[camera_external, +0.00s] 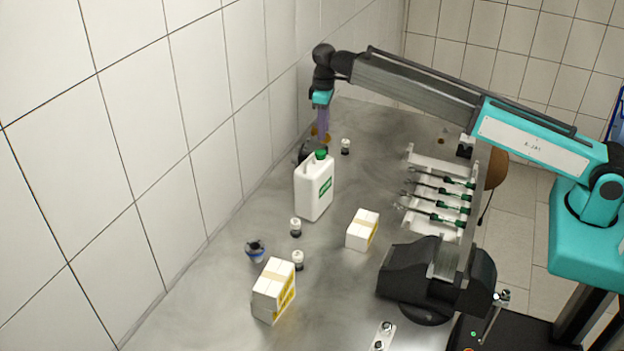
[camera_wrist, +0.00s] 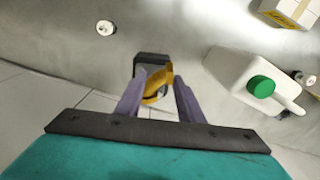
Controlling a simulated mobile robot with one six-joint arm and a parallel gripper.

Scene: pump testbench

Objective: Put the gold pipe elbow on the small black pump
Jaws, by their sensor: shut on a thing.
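The gold pipe elbow (camera_wrist: 160,82) is between the purple fingers of my gripper (camera_wrist: 165,95) in the wrist view, and the gripper is shut on it. In the external view the gold elbow (camera_external: 316,133) shows small at the fingertips of my gripper (camera_external: 322,125), at the far end of the bench. The small black pump (camera_wrist: 152,66) lies just beyond and below the elbow in the wrist view. In the external view the pump (camera_external: 305,152) is partly hidden behind the white canister. I cannot tell whether the elbow touches the pump.
A white canister with a green cap (camera_external: 314,186) stands close to the pump. A small white-topped bottle (camera_external: 345,146) stands to the right of the gripper. The tiled wall runs along the left.

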